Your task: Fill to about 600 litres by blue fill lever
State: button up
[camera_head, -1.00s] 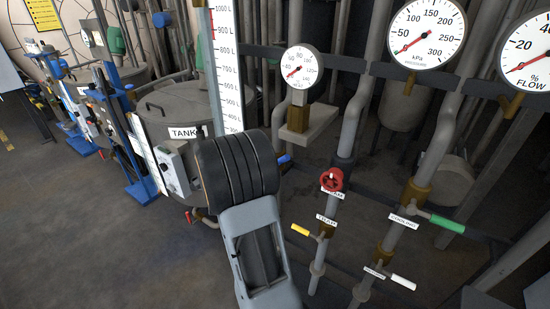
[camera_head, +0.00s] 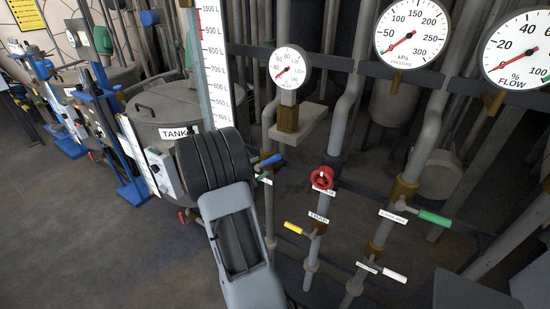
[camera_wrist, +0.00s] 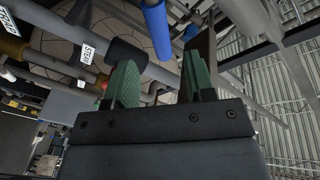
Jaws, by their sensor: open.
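The blue lever (camera_head: 270,160) sticks out just right of my arm in the head view. A blue cylinder, likely its handle (camera_wrist: 157,30), shows beyond the fingers in the wrist view. My gripper (camera_wrist: 160,75) has two green-padded fingers, open and apart, with nothing held between them. The blue handle appears beyond the gap, and I see no contact. In the head view my arm hides the gripper. The litre scale (camera_head: 214,70) stands behind the arm, marked up to 1000 L; its lower part is hidden. I cannot make out a liquid level. The flow gauge (camera_head: 519,48) needle points near zero.
A red valve wheel (camera_head: 322,177), yellow lever (camera_head: 293,227), green lever (camera_head: 434,218) and white lever (camera_head: 394,275) sit on nearby pipes. The tank (camera_head: 170,105) is behind my arm. Pressure (camera_head: 412,33) and smaller (camera_head: 288,68) gauges hang above. Floor is clear at lower left.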

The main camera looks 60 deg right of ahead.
aim_at(270, 161)
jog(key=p+x, duration=0.1)
jog(key=x, duration=0.7)
jog(key=shift+s+d, duration=0.1)
jog(key=shift+d, duration=0.2)
jog(key=shift+c, duration=0.2)
grip_shut()
